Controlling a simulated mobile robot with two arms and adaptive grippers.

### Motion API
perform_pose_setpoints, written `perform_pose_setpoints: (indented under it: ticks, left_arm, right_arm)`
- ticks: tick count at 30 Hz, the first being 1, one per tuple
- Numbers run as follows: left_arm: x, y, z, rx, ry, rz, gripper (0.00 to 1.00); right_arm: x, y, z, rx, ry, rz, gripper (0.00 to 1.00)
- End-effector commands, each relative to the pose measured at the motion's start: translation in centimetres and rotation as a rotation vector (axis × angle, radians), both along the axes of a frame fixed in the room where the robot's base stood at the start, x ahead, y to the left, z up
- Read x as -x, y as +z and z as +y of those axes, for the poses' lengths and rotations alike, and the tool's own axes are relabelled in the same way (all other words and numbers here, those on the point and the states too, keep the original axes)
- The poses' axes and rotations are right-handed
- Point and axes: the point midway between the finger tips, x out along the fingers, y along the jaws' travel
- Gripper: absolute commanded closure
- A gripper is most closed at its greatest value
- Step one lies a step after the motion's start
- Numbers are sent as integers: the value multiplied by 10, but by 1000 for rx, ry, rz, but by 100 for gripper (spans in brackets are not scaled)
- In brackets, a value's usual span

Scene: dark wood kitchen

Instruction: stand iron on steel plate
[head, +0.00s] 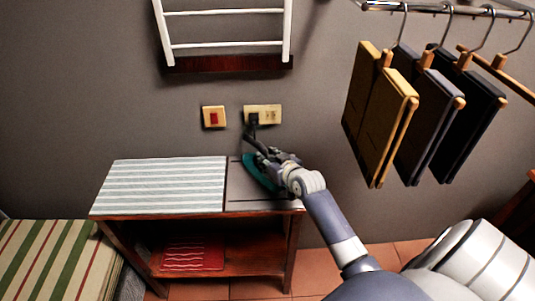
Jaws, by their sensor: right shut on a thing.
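The teal iron (254,172) is at the right part of the wooden ironing table, over the grey steel plate (236,190). It looks tilted up, with its teal side facing left. My right gripper (268,160) is shut on the iron from the right and hides much of it. I cannot tell whether the iron's base touches the plate. A dark cord runs from the iron up to the wall socket (263,116). My left gripper is out of view.
A striped ironing pad (165,186) covers the table's left part. A red folded cloth (192,254) lies on the lower shelf. Trousers (380,115) hang from a rail at upper right. A white rack (222,46) is on the wall. A striped cushion (45,258) is at lower left.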

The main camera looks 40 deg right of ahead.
Motion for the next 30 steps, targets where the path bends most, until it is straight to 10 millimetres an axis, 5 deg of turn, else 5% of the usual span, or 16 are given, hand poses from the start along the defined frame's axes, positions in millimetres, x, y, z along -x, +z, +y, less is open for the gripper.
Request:
perform_pose_setpoints:
  ticks: [15, 16, 18, 30]
  left_arm:
    - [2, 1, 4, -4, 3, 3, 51]
    - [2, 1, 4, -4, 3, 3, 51]
    - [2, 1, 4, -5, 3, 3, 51]
    - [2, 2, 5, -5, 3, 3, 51]
  right_arm:
    - [-2, -8, -1, 4, 0, -17, 100]
    - [0, -13, 0, 2, 0, -4, 64]
    - [0, -13, 0, 2, 0, -3, 48]
    - [1, -10, 0, 2, 0, -3, 47]
